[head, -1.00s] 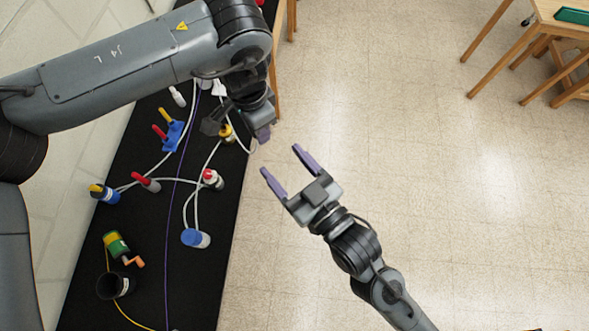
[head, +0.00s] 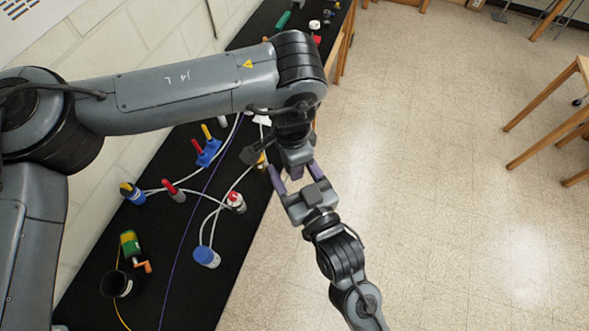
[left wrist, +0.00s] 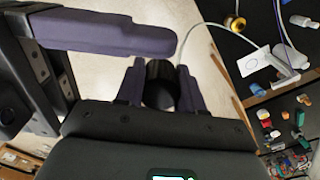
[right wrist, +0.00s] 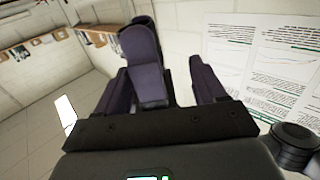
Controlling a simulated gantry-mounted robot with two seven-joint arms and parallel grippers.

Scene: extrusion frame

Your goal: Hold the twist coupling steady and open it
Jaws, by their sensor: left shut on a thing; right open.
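The twist coupling shows as a black cylinder (left wrist: 161,82) in the left wrist view, between the fingers of my left gripper (left wrist: 160,88), which is shut on it. In the head view the coupling cannot be made out; my left gripper (head: 297,170) hangs just off the right edge of the black bench. My right gripper (head: 296,176) is open, its fingers on either side of the left gripper's tip. One right finger crosses above the coupling in the left wrist view. In the right wrist view, a purple left finger stands between my open right fingers (right wrist: 165,85); the coupling is hidden.
The black bench (head: 190,270) carries white-cabled bottles, a blue-capped jar (head: 206,257), a blue holder (head: 207,152), a green-yellow crank device (head: 131,246) and a black cup (head: 118,284). Open floor (head: 430,200) lies to the right. Wooden tables stand far right.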

